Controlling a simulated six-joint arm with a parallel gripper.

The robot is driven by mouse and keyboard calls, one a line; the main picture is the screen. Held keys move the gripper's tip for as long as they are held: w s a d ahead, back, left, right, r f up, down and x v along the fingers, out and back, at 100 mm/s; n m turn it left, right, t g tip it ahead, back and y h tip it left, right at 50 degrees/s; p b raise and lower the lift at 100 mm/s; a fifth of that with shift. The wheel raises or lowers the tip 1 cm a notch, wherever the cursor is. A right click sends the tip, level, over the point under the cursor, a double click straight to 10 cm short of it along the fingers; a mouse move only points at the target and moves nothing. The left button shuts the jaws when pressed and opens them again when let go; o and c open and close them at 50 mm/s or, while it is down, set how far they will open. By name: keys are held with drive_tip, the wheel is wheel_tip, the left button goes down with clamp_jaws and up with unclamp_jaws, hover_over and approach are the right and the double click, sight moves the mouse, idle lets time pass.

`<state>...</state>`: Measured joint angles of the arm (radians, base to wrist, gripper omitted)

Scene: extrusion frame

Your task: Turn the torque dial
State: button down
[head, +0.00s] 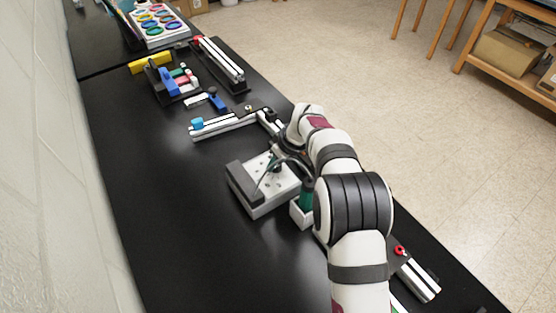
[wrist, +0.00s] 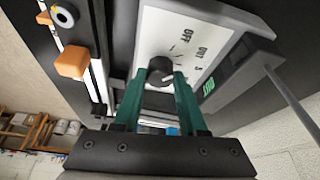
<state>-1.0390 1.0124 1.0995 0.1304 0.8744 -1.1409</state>
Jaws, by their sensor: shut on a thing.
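The torque dial (wrist: 161,70) is a small dark round knob on a white panel (wrist: 160,28) with printed markings, seen in the wrist view. A pale mark shows on its edge. My gripper (wrist: 162,77) has green fingers shut on the dial, one on each side. In the head view the grey box with the pale panel (head: 262,208) sits mid-table. My arm reaches over from the right, and the gripper's tips and the dial are hard to make out there.
A white holder (head: 301,215) with a green-handled tool stands right of the box. A white rail (head: 225,125) with a blue piece lies behind it. In the wrist view an orange block (wrist: 72,62) sits beside the panel. The table's left part is clear.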

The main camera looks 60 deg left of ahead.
drive_tip(key=shift+c, duration=2.3)
unclamp_jaws()
drive_tip(key=shift+r, duration=0.1)
drive_tip(key=v, duration=1.5)
drive_tip(key=shift+r, duration=0.35)
